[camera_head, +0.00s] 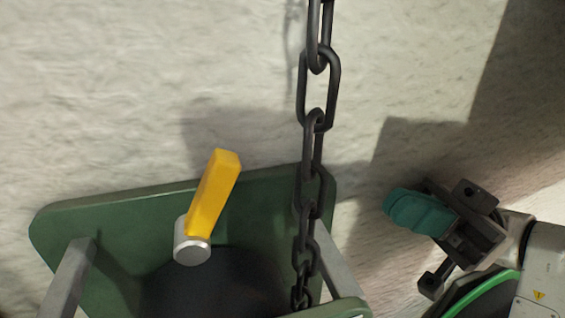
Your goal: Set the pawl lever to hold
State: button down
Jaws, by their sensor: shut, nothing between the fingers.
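The pawl lever has a yellow handle (213,190) fixed to a round silver hub (192,243). It stands on the green housing (110,218), tilted up and a little to the right. My gripper (404,209) is at the right, with teal fingers that are shut and empty. It is well to the right of the lever and apart from it, with the chain between them in the picture. Any hold marking is not visible.
A dark metal chain (319,90) hangs from the top edge down in front of the green housing. Grey bars (68,278) flank the housing's dark opening. A rough pale wall (120,90) lies behind. Open space shows between chain and gripper.

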aim_at(240, 159)
jog(key=shift+a, duration=0.1)
jog(key=p+x, duration=0.5)
jog(key=x, duration=0.9)
jog(key=shift+w, duration=0.1)
